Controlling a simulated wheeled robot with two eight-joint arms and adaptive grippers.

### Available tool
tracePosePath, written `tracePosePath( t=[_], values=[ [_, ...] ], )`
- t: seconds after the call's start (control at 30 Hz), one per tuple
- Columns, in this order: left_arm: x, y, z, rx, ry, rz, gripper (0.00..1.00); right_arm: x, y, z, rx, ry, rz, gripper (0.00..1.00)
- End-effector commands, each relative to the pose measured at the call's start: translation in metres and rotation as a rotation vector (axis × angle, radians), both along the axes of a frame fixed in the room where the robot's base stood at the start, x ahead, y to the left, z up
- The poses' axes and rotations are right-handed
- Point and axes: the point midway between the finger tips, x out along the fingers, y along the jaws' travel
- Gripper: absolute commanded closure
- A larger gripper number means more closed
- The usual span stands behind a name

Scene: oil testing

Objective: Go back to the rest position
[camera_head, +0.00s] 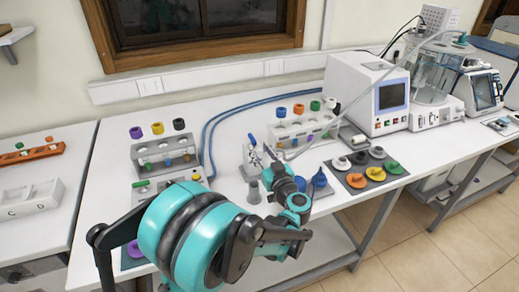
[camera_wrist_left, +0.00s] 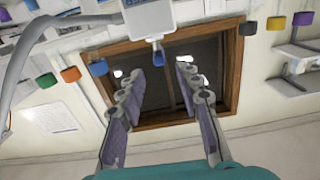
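My left arm, teal and black, fills the lower middle of the head view. My left gripper (camera_head: 262,158) is at its far end, over the white table (camera_head: 105,205), close to a small white stand with a blue-tipped piece (camera_head: 252,138). In the left wrist view my left gripper (camera_wrist_left: 161,70) has its two grey fingers spread apart, with nothing held between them. A blue piece (camera_wrist_left: 156,56) under a white block appears just beyond the fingertips; I cannot tell its distance. My right gripper is not in view.
A rack with coloured caps (camera_head: 165,155) stands left, another rack (camera_head: 302,130) behind the gripper. A dark mat (camera_head: 352,180) with coloured pieces lies to the right. A white instrument (camera_head: 368,95) and glassware (camera_head: 436,75) stand at the back right. A blue hose (camera_head: 208,135) runs behind.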

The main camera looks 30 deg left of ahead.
Motion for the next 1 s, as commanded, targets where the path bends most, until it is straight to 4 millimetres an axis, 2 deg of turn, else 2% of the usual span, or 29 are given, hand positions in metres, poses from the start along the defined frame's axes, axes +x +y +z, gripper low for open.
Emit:
tracePosePath(
  t=[0.33, 0.47, 0.57, 0.63, 0.7, 0.77, 0.83, 0.9, 1.0],
  values=[
    [0.001, 0.0, 0.002, 0.001, -0.003, -0.005, 0.66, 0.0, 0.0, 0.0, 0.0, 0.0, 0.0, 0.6],
    [0.007, -0.013, 0.028, 0.028, -0.061, -0.096, 0.66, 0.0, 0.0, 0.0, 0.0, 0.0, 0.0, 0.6],
    [0.015, -0.045, 0.072, 0.063, -0.143, -0.29, 0.66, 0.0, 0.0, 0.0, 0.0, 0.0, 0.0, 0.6],
    [0.016, -0.081, 0.098, 0.079, -0.17, -0.479, 0.66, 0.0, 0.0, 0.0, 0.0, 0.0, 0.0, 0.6],
    [0.009, -0.121, 0.109, 0.069, -0.147, -0.671, 0.66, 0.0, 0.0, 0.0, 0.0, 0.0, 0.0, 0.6],
    [-0.004, -0.152, 0.104, 0.041, -0.085, -0.816, 0.66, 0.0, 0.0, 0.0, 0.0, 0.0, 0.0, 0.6],
    [-0.026, -0.181, 0.084, -0.011, 0.034, -0.954, 0.66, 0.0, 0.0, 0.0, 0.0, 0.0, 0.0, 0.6],
    [-0.057, -0.2, 0.052, -0.083, 0.193, -1.042, 0.66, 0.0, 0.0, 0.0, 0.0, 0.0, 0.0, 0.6],
    [-0.111, -0.202, -0.003, -0.201, 0.446, -1.063, 0.66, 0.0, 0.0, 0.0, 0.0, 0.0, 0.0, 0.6]
  ],
)
